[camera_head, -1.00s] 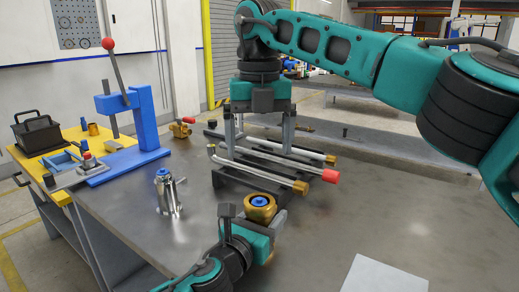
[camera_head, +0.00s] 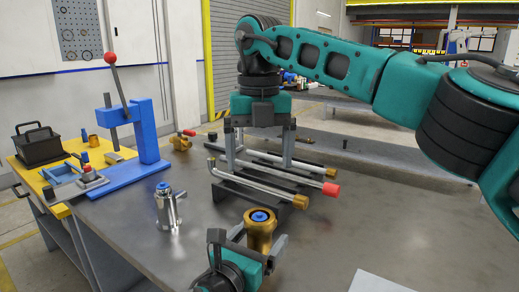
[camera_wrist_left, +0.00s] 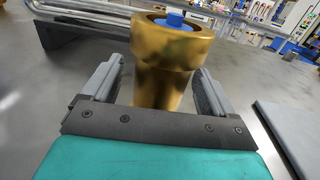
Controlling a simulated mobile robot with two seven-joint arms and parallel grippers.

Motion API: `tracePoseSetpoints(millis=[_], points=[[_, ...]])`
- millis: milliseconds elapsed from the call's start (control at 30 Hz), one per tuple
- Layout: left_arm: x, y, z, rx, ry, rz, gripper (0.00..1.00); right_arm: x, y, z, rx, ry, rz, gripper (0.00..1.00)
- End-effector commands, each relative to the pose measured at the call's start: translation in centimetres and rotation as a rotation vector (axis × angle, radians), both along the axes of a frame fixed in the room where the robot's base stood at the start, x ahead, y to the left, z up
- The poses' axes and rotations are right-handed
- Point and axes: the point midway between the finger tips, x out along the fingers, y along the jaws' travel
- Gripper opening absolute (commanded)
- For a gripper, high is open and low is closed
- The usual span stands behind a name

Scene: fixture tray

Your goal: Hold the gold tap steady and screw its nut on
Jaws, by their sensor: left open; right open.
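The gold tap (camera_head: 260,233) stands upright on the bench, with a wide gold collar and a blue top. My left gripper (camera_head: 259,241) is open, with one finger on each side of the tap's body below the collar. In the left wrist view, the tap (camera_wrist_left: 165,50) stands between the two fingers (camera_wrist_left: 155,85), with gaps visible beside its body. My right gripper (camera_head: 260,150) is open, pointing down over the pipe rack, its fingers apart around the pipes. I cannot tell a separate loose nut from the gold collar.
The rack holds bent silver pipes (camera_head: 255,185) with gold and red ends, behind the gold tap. A silver tap (camera_head: 166,207) stands to the left. A blue lever press (camera_head: 147,135) is farther left. A pale sheet (camera_head: 375,281) lies at front right; the bench's right side is clear.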

Motion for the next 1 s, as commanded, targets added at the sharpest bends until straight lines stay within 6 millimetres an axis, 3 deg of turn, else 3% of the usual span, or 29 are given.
tracePoseSetpoints(millis=[200, 433, 633, 1000], points=[[-4.4, 2.4, -0.1, 0.004, 0.003, 0.0, 0.87, 0.0, 0.0, 0.6, 0.0, 0.0, 0.0, 0.93], [-7.8, 4.2, -0.1, 0.002, 0.002, 0.001, 0.87, 0.0, 0.0, 0.6, 0.0, 0.0, 0.0, 0.93], [-8.8, 4.8, 0.0, 0.001, 0.0, 0.002, 0.87, 0.0, 0.0, 0.6, 0.0, 0.0, 0.0, 0.93], [-8.9, 4.8, 0.0, 0.001, 0.0, 0.001, 0.87, 0.0, 0.0, 0.6, 0.0, 0.0, 0.0, 0.93]])
